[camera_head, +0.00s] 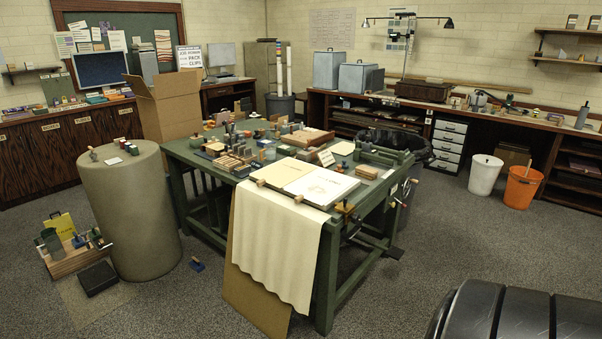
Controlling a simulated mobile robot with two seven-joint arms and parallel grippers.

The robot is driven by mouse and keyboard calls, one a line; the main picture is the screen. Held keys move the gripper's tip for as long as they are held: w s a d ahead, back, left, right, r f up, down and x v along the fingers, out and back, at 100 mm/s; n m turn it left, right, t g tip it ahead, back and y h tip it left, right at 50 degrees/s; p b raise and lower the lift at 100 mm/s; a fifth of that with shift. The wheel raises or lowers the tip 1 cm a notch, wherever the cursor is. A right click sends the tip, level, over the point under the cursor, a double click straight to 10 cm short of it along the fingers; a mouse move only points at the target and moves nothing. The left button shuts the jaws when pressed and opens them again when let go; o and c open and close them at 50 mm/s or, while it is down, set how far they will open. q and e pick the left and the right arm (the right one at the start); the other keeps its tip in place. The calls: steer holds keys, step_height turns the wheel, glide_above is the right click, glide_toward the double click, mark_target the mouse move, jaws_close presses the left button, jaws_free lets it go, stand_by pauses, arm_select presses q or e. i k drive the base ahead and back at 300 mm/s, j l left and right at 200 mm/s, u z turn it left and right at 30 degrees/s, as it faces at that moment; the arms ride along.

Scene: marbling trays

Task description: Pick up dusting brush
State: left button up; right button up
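I cannot single out the dusting brush with certainty. A green-framed worktable (329,270) stands in the middle, crowded with small tools and blocks. Small wooden-handled items lie around its top, too small to identify. A small upright item (93,154) stands on the round drum (140,215) at the left, and I cannot tell what it is. Neither of my grippers is in view.
A crate of tools (75,260) and a black block (98,278) sit on the floor left. A cloth (270,240) hangs off the table's front. White (484,176) and orange (522,188) buckets stand right.

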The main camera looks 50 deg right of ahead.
mark_target(366, 172)
steer(key=l+z, duration=0.25)
steer(key=z, duration=0.25)
steer(key=l+z, duration=0.25)
steer(key=z, duration=0.25)
steer(key=l+z, duration=0.25)
steer(key=z, duration=0.25)
